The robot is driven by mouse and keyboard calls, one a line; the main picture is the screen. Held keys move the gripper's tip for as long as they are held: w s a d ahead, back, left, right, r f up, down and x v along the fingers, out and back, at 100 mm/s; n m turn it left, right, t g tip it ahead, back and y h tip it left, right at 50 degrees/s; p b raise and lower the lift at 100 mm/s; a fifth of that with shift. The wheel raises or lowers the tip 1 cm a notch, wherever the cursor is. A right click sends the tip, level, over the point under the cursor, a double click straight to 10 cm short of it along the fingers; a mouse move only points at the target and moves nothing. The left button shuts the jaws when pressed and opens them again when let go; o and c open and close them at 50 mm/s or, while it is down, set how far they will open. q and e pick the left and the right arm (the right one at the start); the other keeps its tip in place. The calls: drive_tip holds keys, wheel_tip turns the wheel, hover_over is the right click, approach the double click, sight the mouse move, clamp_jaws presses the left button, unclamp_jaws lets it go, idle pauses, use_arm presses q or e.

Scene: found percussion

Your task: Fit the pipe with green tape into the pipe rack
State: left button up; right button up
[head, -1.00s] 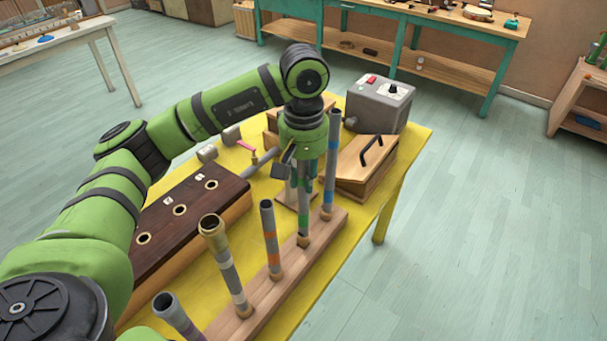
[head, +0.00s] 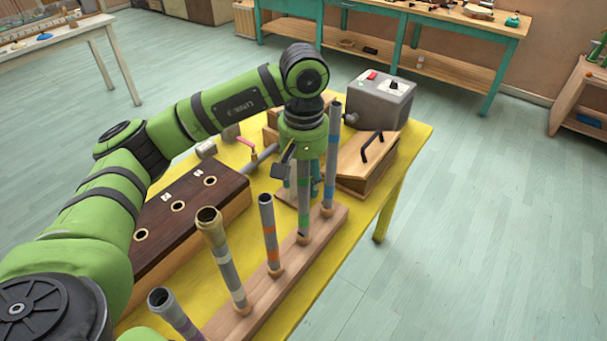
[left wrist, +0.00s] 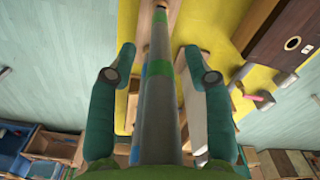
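The pipe with green tape (head: 304,212) stands upright in the pipe rack (head: 290,262), a long wooden block. Its lower end meets the rack between the orange-taped pipe (head: 270,235) and the blue-taped pipe (head: 331,160). My left gripper (head: 303,180) points down over its upper part, which is partly hidden. In the left wrist view, the teal fingers of my left gripper (left wrist: 160,72) are spread on both sides of the pipe (left wrist: 162,115), with gaps between. How deep the pipe sits is hard to tell. My right gripper is not in view.
Other pipes stand in the rack's near part, one with a tan top (head: 211,222) and one at the front (head: 165,305). A dark-topped box with holes (head: 160,222) lies left. A handled wooden box (head: 365,165) and grey device (head: 380,100) stand behind on the yellow table (head: 325,275).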

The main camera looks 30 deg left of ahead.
use_arm(q)
wheel_tip(320, 180, up, 12)
idle(0.6)
idle(0.5)
